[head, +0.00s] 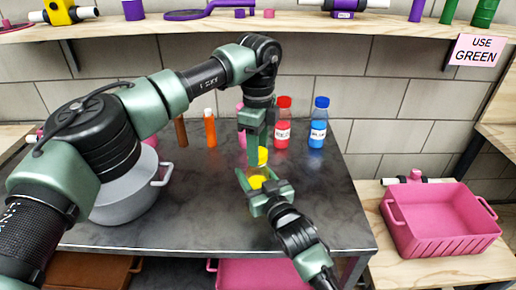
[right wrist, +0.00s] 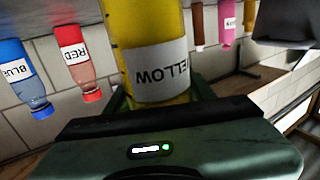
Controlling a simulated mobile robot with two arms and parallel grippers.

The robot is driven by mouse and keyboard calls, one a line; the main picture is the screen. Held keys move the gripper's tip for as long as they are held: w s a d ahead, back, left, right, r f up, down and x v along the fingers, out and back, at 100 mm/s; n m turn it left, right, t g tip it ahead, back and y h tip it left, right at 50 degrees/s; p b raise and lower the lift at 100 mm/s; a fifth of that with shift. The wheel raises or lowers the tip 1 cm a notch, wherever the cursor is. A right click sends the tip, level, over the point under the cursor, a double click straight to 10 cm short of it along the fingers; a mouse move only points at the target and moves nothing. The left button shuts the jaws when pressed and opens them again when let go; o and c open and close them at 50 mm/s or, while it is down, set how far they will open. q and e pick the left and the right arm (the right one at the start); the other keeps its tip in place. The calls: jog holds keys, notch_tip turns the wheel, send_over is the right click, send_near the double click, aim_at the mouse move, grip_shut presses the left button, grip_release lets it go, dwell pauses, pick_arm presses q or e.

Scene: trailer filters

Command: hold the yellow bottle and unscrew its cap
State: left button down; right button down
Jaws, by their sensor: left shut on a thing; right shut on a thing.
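The yellow bottle (right wrist: 150,40) fills the middle of the right wrist view, upside down in that picture, with a white YELLOW label. My right gripper (head: 264,186) is shut around the bottle's body, which shows yellow between its fingers in the head view (head: 256,182). My left gripper (head: 257,143) points down from above and is shut on the yellow cap (head: 262,156). The cap is above the right gripper; I cannot tell whether it still touches the bottle's neck. The cap is hidden in the right wrist view.
A red bottle (head: 283,124) and a blue bottle (head: 319,123) stand right of the grippers on the dark table (head: 330,210). Orange (head: 210,129) and brown (head: 181,132) bottles stand left. A grey pot (head: 125,198) is at left. A pink crate (head: 445,235) stands at right.

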pick_arm(q)
jog(key=shift+r, duration=0.1)
dwell(0.3)
jog(key=shift+r, duration=1)
jog(key=shift+r, duration=0.15)
jog(key=shift+r, duration=1.9)
pick_arm(e)
jog(key=shift+c, duration=2.3)
grip_release()
pick_arm(q)
jog(key=shift+f, duration=0.15)
pick_arm(e)
jog(key=v, duration=1.2)
jog(key=shift+d, duration=0.15)
